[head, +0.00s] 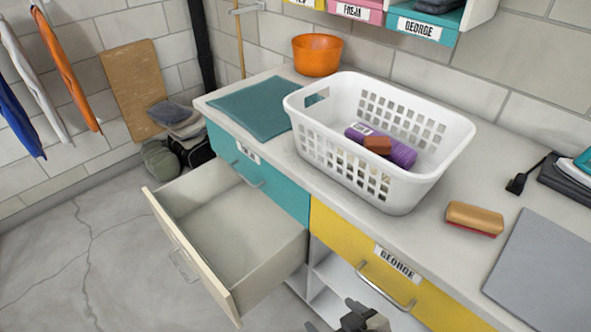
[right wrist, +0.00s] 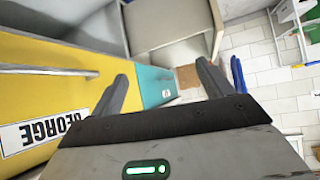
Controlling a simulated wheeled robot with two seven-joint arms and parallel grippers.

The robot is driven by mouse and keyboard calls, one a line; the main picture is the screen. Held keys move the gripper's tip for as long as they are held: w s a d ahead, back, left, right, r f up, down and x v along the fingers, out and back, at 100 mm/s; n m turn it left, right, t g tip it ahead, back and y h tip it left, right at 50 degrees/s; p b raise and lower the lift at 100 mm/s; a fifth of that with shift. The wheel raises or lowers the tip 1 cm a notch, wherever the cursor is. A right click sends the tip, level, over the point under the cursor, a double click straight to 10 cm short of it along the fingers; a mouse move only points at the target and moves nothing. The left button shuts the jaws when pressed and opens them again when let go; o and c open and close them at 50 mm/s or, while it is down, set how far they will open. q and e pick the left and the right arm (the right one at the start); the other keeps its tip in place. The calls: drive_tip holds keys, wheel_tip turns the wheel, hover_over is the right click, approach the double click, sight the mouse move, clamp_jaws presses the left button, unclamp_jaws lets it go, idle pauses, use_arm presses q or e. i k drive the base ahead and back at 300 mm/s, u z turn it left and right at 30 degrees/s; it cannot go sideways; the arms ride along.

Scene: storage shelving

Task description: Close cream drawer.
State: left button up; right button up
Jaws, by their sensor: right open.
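The cream drawer (head: 185,262) stands pulled well out, below and left of the counter in the head view. Its inside is empty, and its front panel with a metal handle (head: 184,266) faces lower left. In the right wrist view the cream drawer (right wrist: 165,27) shows at the top, beyond the fingers. My right gripper (head: 338,318) is at the bottom edge of the head view, right of the drawer and apart from it. In the right wrist view its fingers (right wrist: 162,84) are spread with nothing between them. My left gripper is not in view.
A teal drawer (head: 225,154) and a yellow drawer (head: 345,243) labelled GEORGE sit under the counter, both with handles. On top are a white basket (head: 400,185), an orange bowl (head: 317,55) and a brush (head: 474,218). Floor left of the cream drawer is clear.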

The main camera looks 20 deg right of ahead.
sight(240, 244)
drive_tip(key=u, duration=0.05)
drive_tip(key=k, duration=0.35)
drive_tip(key=z, duration=2.3)
drive_tip(key=k, duration=0.85)
drive_tip(key=u, duration=1.45)
drive_tip(key=i, duration=0.95)
drive_tip(key=u, duration=0.05)
